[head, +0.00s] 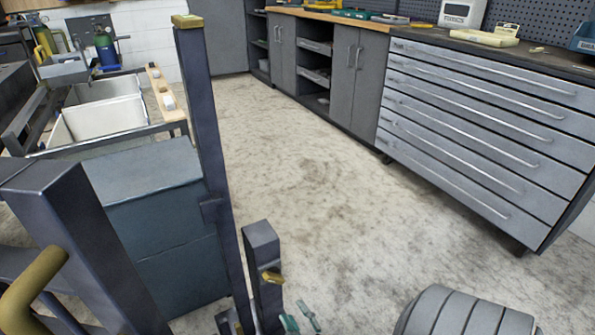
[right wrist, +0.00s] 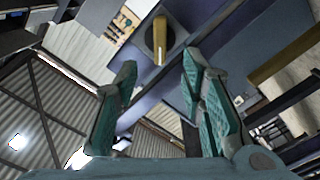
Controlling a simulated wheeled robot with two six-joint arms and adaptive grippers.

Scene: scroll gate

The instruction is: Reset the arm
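My right gripper (head: 300,320) shows at the bottom edge of the head view, only its teal fingertips visible. In the right wrist view the right gripper (right wrist: 158,72) is open, its two teal-padded fingers apart with nothing between the pads. Beyond the fingertips, a brass handle (right wrist: 159,40) sticks out from a dark round mount on a dark metal bar. In the head view a small brass piece (head: 271,276) sits on a short dark post (head: 262,250), close to the right fingertips. My left gripper is not in view.
A tall dark post (head: 207,130) and a thick dark frame (head: 75,235) with a curved brass handle (head: 32,285) stand at left. Behind them are a blue-grey box (head: 150,200) and white bins (head: 105,115). A drawer cabinet (head: 480,130) stands right. The middle floor is clear.

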